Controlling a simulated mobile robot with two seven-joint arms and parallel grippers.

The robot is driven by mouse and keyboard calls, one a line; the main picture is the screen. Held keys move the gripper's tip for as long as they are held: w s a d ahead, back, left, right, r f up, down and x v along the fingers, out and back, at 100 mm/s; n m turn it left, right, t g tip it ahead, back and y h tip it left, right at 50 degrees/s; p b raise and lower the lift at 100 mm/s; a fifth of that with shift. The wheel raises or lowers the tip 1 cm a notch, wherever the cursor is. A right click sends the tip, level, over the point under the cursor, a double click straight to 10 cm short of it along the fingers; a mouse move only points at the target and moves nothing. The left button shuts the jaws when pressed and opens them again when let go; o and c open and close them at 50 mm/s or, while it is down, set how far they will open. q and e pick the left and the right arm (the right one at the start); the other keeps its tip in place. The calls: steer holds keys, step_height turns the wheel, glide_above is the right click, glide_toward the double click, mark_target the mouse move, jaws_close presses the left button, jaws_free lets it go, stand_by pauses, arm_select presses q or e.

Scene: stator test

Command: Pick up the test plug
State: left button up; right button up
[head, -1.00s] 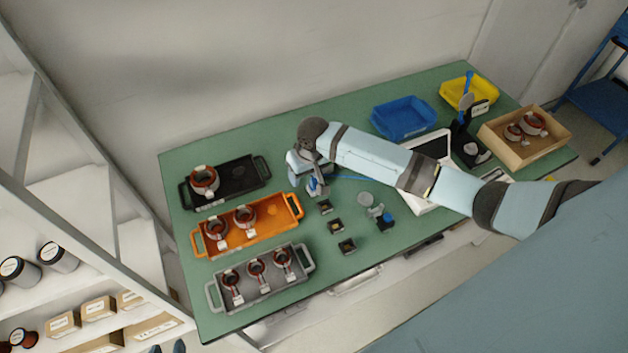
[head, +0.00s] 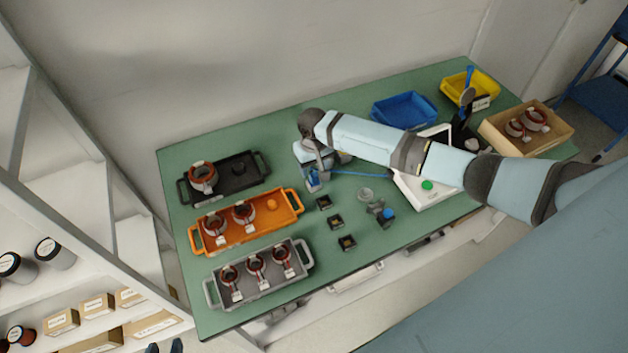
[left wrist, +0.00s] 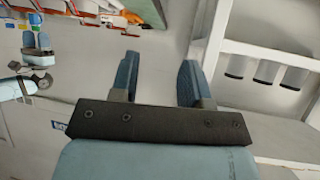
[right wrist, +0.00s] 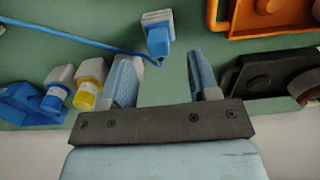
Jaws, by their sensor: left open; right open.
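A blue-and-white plug-like block (right wrist: 157,38) lies on the green table in the right wrist view, ahead of the gap between my right fingertips. A thin blue cable (right wrist: 75,37) runs to it from the left; it looks like the test plug. My right gripper (right wrist: 157,75) is open and empty, with the block apart from both fingers. In the head view the right gripper (head: 314,182) is over the table beside the orange tray, and its wrist partly hides the spot.
Black (head: 227,188), orange (head: 285,222) and grey (head: 262,297) trays hold stators at left. Small black blocks (head: 335,222) lie near the middle. White-and-blue (right wrist: 57,88) and white-and-yellow (right wrist: 88,85) pieces sit beside my right gripper. Blue (head: 405,110) and yellow (head: 484,88) bins stand behind.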

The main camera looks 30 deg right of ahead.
mark_target(314, 174)
step_height(314, 174, down, 5)
steer(key=b, duration=0.5)
steer(key=shift+d+r+b, duration=0.15)
steer(key=shift+b, duration=0.25)
steer(key=shift+w+f+b, duration=0.1)
steer(key=shift+f+b, duration=0.15)
steer(key=shift+b, duration=0.1)
steer(key=shift+r, duration=0.15)
steer(key=shift+c, duration=0.9)
steer(key=c, duration=0.7)
steer(key=shift+c, duration=0.6)
